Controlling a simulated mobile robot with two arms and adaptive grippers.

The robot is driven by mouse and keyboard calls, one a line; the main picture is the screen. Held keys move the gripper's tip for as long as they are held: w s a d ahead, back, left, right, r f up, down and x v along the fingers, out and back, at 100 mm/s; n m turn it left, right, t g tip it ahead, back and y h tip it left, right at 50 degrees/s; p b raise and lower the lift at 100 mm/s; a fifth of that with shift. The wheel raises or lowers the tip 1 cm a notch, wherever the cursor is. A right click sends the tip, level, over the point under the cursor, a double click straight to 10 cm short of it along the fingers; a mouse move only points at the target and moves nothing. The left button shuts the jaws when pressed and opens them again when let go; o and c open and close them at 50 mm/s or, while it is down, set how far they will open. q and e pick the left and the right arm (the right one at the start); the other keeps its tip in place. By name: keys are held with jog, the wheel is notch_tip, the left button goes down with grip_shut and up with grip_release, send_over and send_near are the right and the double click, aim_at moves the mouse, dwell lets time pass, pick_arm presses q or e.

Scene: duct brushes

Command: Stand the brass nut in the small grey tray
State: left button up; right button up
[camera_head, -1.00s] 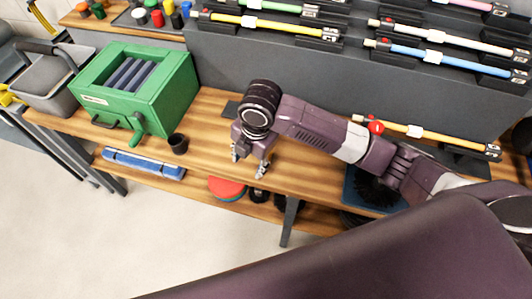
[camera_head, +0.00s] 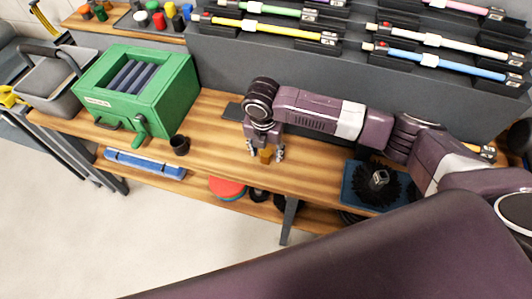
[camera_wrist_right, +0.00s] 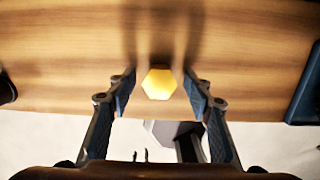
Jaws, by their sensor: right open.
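The brass nut (camera_head: 265,153), a yellow hexagonal piece, is on the wooden bench near its front edge. It also shows in the right wrist view (camera_wrist_right: 158,84). My right gripper (camera_head: 266,155) points down over it and is open. In the right wrist view my right gripper (camera_wrist_right: 160,92) has one finger on each side of the nut, with a visible gap on both sides. A flat dark grey piece (camera_head: 233,111) lies behind my right gripper, partly hidden by it; I cannot tell whether it is the small grey tray. My left gripper is not in view.
A green box (camera_head: 165,100) with dark rollers and a small black cup (camera_head: 180,145) stand left of my gripper. A black brush (camera_head: 375,185) lies on a blue mat (camera_head: 349,181) at right. The bench (camera_head: 215,155) between cup and gripper is clear.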

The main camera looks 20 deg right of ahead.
jog(key=shift+f, duration=0.25)
jog(key=c, duration=1.2)
grip_shut()
jog(key=shift+w+r, duration=0.1)
jog(key=shift+r, duration=0.1)
